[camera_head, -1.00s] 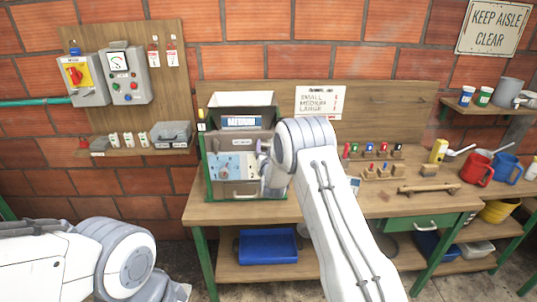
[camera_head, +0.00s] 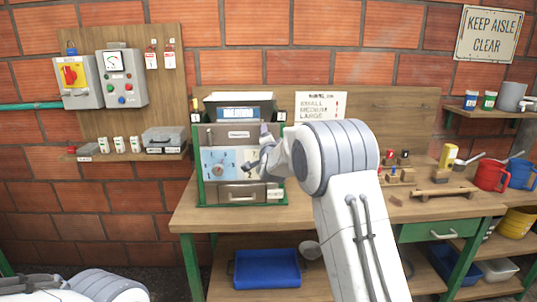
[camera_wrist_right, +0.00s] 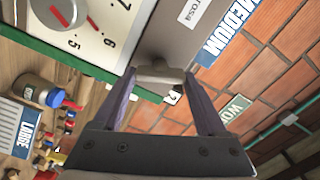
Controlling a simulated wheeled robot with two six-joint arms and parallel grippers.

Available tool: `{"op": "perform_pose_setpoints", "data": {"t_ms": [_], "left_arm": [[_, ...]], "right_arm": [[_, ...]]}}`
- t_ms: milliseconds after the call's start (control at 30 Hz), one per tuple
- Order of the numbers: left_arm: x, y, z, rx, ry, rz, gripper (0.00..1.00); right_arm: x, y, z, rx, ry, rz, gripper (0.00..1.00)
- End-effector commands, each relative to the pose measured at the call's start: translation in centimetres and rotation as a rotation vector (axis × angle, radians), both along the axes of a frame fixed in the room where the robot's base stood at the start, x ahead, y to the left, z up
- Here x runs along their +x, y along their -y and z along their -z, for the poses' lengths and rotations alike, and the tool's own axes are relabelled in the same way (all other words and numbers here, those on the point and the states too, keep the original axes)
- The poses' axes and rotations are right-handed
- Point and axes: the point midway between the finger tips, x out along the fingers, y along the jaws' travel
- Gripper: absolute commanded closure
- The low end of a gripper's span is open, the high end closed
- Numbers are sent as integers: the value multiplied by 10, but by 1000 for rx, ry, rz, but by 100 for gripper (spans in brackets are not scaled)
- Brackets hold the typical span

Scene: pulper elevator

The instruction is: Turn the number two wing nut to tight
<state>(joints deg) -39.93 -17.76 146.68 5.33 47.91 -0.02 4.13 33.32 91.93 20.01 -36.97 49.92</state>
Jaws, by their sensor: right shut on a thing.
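In the right wrist view, a grey wing nut (camera_wrist_right: 158,73) lies crosswise between the two purple fingertips of my right gripper (camera_wrist_right: 160,80), which is shut on it. The machine carries a dial panel (camera_head: 218,164); the dial's red pointer (camera_wrist_right: 62,10) shows in the wrist view. My left gripper is outside the picture.
The wooden workbench (camera_head: 330,216) holds the machine. A control board (camera_head: 135,70) is on the brick wall at left. A blue bin (camera_head: 267,268) sits below.

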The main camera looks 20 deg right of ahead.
Motion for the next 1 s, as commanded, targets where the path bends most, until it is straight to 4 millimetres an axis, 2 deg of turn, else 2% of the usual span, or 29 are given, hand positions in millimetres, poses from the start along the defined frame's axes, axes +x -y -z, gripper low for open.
{"op": "perform_pose_setpoints", "data": {"t_ms": [33,100,400,700,1000], "left_arm": [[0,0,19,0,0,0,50],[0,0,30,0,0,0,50],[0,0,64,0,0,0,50],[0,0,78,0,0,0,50],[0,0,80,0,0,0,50]], "right_arm": [[0,0,8,42,17,0,81],[0,0,8,100,32,1,81],[0,1,6,299,88,0,81],[0,1,4,398,114,1,81],[0,1,3,418,119,1,81]]}}
